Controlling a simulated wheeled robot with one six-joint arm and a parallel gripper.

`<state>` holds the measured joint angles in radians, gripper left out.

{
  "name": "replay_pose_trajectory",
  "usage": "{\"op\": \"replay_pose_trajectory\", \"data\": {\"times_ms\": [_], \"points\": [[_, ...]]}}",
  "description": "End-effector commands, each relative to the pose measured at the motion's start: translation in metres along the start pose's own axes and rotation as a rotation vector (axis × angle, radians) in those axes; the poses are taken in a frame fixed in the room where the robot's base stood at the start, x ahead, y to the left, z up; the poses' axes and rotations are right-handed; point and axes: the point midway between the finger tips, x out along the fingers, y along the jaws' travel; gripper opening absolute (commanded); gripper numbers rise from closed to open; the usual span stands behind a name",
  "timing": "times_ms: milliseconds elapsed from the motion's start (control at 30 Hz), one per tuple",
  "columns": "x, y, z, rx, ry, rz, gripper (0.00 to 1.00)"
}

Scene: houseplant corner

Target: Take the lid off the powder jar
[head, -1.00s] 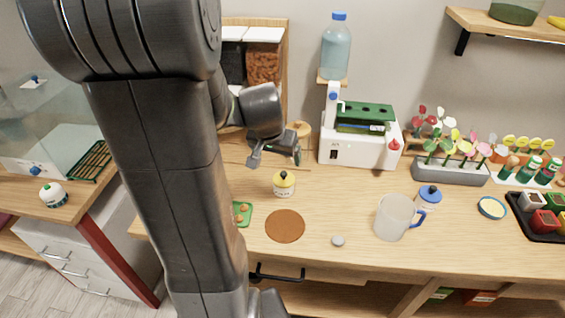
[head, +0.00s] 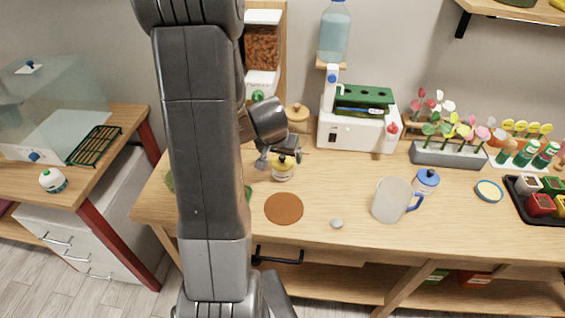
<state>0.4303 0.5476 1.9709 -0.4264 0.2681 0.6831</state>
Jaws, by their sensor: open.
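A small white jar (head: 283,174) with a yellow lid (head: 283,163) and a black knob stands on the wooden table, left of the middle. My gripper (head: 281,159) is open at this jar in the head view, with one finger on each side of the knob and lid. I cannot tell whether the fingers touch the lid. Another jar with a blue lid (head: 428,177) stands behind the mug to the right. The writing on the jars is too small to read.
A brown round mat (head: 284,208) lies in front of the yellow-lidded jar, with a small grey disc (head: 336,223) to its right. A translucent mug (head: 391,200) stands further right. A white machine (head: 358,133) with a green top stands behind. My arm hides the table's left part.

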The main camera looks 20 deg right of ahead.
Motion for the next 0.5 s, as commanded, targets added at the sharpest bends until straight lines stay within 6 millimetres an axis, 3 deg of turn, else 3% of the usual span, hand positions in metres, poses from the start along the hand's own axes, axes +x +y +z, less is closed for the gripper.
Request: {"op": "replay_pose_trajectory", "data": {"times_ms": [200,500], "points": [[0.029,0.001,0.001,0.001,-0.002,0.001,0.88],[0.034,0.000,0.000,0.001,0.000,0.001,0.88]]}}
